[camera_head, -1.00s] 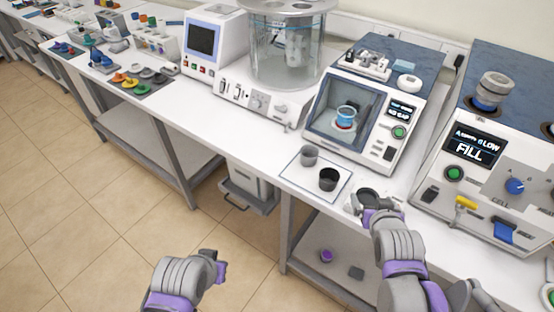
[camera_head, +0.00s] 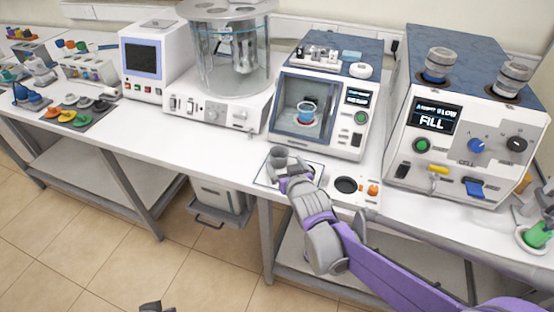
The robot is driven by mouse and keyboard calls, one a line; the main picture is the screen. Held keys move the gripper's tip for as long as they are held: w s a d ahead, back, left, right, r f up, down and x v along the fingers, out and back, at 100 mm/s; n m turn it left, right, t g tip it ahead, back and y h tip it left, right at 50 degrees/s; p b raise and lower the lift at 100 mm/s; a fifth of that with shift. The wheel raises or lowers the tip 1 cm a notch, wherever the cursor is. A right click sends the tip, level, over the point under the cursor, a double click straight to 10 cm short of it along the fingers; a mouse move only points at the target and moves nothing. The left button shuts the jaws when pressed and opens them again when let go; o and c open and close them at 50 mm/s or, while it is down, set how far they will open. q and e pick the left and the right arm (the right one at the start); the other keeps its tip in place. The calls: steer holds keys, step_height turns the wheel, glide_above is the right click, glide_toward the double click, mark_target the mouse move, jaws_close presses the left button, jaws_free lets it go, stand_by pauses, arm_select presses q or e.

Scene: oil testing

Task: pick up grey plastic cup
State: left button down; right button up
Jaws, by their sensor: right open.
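The grey plastic cup (camera_head: 278,153) seems to be the small grey shape at the back of the white tray (camera_head: 262,179), on the bench before the box-shaped device. It is largely blended with my right gripper (camera_head: 290,167), which reaches over the tray from the lower right. The gripper is open and beside or around the cup; I cannot tell which, nor whether they touch. The dark cup that stood on the tray is hidden behind my gripper and wrist. Only a small grey tip of my left arm (camera_head: 157,307) shows at the bottom edge.
A windowed device (camera_head: 318,100) with a blue-banded cup inside stands behind the tray. A small white unit (camera_head: 366,195) with a dark round plate and orange knobs is to the right. The large FILL machine (camera_head: 455,130) stands beyond. The bench left of the tray is clear.

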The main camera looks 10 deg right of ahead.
mark_target(277, 150)
steer(key=x, duration=0.7)
steer(key=shift+w+r, duration=0.15)
steer(key=shift+w, duration=0.05)
steer(key=shift+s, duration=0.1)
steer(key=c, duration=1.3)
